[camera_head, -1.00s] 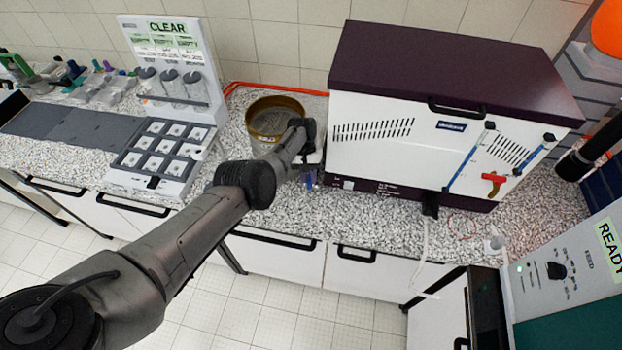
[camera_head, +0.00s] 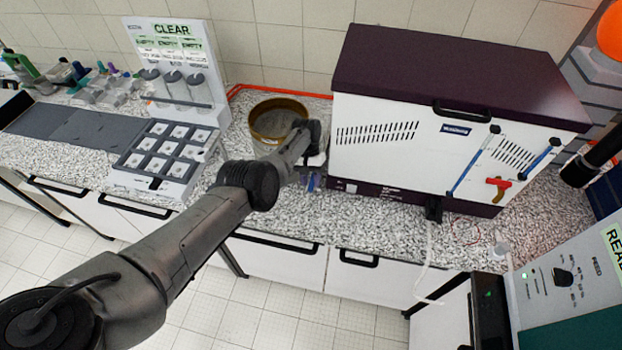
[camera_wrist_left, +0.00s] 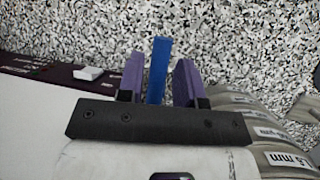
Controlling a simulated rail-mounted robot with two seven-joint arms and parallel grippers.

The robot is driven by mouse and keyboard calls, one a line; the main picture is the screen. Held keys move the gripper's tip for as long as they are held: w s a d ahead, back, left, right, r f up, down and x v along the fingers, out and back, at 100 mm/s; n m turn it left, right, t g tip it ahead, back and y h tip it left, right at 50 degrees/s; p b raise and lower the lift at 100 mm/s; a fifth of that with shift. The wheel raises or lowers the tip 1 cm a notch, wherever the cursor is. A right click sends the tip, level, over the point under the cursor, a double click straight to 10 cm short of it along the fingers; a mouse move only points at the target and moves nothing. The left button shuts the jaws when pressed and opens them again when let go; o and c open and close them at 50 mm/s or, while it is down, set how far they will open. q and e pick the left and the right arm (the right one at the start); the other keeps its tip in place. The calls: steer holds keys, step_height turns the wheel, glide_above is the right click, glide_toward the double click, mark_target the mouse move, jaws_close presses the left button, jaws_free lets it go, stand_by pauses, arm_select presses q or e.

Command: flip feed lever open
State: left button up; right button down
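A thin blue bar (camera_wrist_left: 158,70) stands between the two purple fingers of my left gripper (camera_wrist_left: 158,82) in the left wrist view. The fingers are apart, with narrow gaps on both sides of the bar, so it does not look clamped. I cannot tell for sure whether this bar is the feed lever. In the head view my left gripper (camera_head: 311,181) is low at the left front corner of the white cabinet (camera_head: 390,150), partly hidden by my wrist. A red lever (camera_head: 498,184) is on the cabinet front. My right gripper is not in view.
A brass-coloured sieve pan (camera_head: 278,120) stands behind my left wrist. Stacked sieves (camera_wrist_left: 270,130) are close on the right in the wrist view. A CLEAR board (camera_head: 172,50) and compartment tray (camera_head: 165,155) are to the left. A FEED panel (camera_head: 560,285) is at lower right.

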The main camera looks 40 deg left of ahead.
arm_select(q)
steer(key=shift+o, duration=0.8)
